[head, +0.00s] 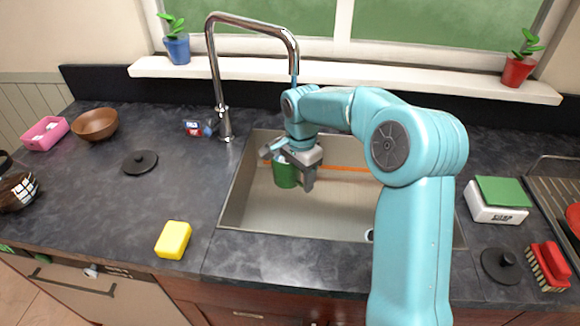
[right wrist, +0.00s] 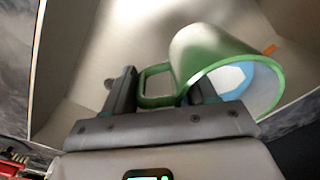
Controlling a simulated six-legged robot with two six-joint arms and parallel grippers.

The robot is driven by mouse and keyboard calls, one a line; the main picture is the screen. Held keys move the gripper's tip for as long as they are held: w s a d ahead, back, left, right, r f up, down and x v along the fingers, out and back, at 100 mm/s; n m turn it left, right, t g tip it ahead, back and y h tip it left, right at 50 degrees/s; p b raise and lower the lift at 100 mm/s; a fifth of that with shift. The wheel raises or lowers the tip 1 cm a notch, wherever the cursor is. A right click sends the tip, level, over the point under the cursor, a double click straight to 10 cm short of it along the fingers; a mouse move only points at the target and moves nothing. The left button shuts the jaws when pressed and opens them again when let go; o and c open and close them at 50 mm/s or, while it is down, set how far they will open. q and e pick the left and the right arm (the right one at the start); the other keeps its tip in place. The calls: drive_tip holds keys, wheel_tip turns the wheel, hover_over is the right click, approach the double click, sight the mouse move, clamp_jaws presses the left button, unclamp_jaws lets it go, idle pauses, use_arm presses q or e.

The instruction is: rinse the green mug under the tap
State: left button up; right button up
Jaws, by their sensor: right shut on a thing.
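The green mug (head: 285,176) is held by my right gripper (head: 287,167) over the left part of the sink basin (head: 330,208). In the right wrist view the mug (right wrist: 205,52) shows its pale blue and white inside, and its green handle lies between the fingers (right wrist: 158,92). The right gripper is shut on the mug. The chrome tap (head: 214,70) arches above, its spout pointing down behind my right arm. A thin blue streak shows just under the spout; whether it is running water I cannot tell. My left gripper is out of view.
A yellow sponge (head: 173,240) lies on the counter left of the sink.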

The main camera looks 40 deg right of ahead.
drive_tip(key=w+a+b, duration=0.1)
drive_tip(key=a, duration=0.6)
idle(0.3)
drive_tip(key=shift+r, duration=0.15)
idle(1.0)
drive_tip(key=a+r+p, duration=0.2)
drive_tip(key=a+r, duration=0.2)
drive_tip(key=a, duration=0.1)
drive_tip(key=shift+w+p, duration=0.35)
drive_tip(key=shift+w, duration=0.05)
idle(0.4)
